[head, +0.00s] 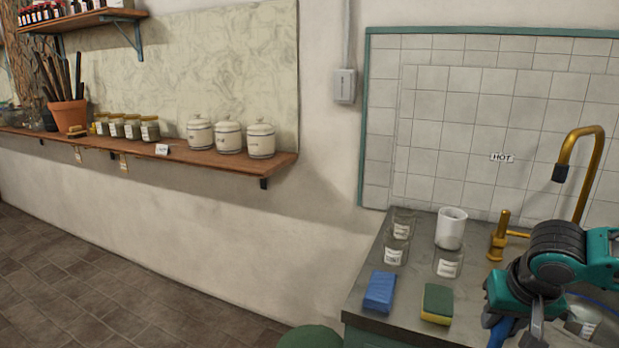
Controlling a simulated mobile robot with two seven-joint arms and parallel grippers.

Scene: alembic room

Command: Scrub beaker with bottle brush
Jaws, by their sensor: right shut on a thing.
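My right gripper (532,322) reaches over the counter at the lower right, pointing down. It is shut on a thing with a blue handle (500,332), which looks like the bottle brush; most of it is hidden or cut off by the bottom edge. Labelled glass beakers stand on the counter: one at the front left (396,250), one behind it (404,222), and one to the right (448,265). Another labelled glass (583,322) shows partly behind my gripper at the lower right. My left gripper is out of view.
A white cup (451,229), a blue sponge or block (380,291) and a yellow-green sponge (437,304) stand on the grey counter (410,290). A brass tap (600,150) and brass handle (498,240) rise behind my right arm. A wooden shelf (180,150) with jars runs along the left wall.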

